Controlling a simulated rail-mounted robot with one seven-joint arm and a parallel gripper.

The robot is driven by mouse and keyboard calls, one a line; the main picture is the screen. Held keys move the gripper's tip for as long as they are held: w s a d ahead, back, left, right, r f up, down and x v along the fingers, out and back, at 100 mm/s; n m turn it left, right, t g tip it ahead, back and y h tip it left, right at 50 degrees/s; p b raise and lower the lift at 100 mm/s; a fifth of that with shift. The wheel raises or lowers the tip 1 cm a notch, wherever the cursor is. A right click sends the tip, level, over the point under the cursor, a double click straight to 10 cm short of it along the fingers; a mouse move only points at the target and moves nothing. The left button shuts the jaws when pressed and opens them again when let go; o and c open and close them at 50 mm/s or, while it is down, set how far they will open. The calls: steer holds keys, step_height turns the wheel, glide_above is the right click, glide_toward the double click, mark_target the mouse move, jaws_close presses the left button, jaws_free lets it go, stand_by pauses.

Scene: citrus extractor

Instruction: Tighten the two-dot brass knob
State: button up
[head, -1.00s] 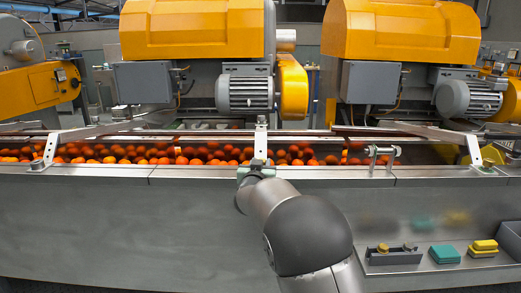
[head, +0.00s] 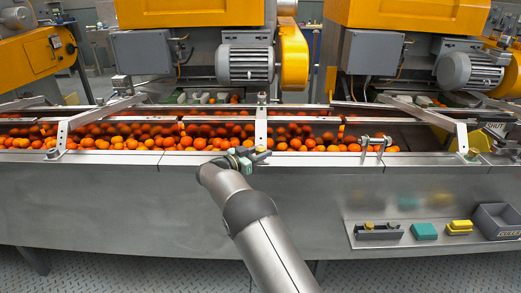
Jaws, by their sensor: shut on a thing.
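My gripper (head: 246,158) is at the front rail, by the foot of the middle grey bracket (head: 261,128). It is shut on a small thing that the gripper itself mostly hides. A small dark cylindrical part shows just to its right. Small knob-like fasteners sit on the feet of the left bracket (head: 52,153) and the right bracket (head: 472,154); the right one looks brass. Two brass-coloured knob tops show on a grey holder (head: 380,235) on the front shelf. Dots are too small to read on any of them, so I cannot tell which is the two-dot knob.
Oranges (head: 130,138) fill the channel behind the rail. A small post fixture (head: 376,143) stands on the rail to the right. The shelf also holds a teal block (head: 424,231), a yellow block (head: 459,227) and a grey bin (head: 497,222). Yellow machines stand behind.

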steer(key=shift+r+m+g+h, duration=0.2)
steer(key=shift+m+g+h, duration=0.1)
steer(key=o, duration=0.9)
steer(key=shift+o, duration=0.2)
steer(key=shift+f, duration=0.1)
steer(key=shift+s+a, duration=0.1)
steer(key=shift+a, duration=0.05)
steer(key=v, duration=1.7)
steer(key=shift+b, duration=0.45)
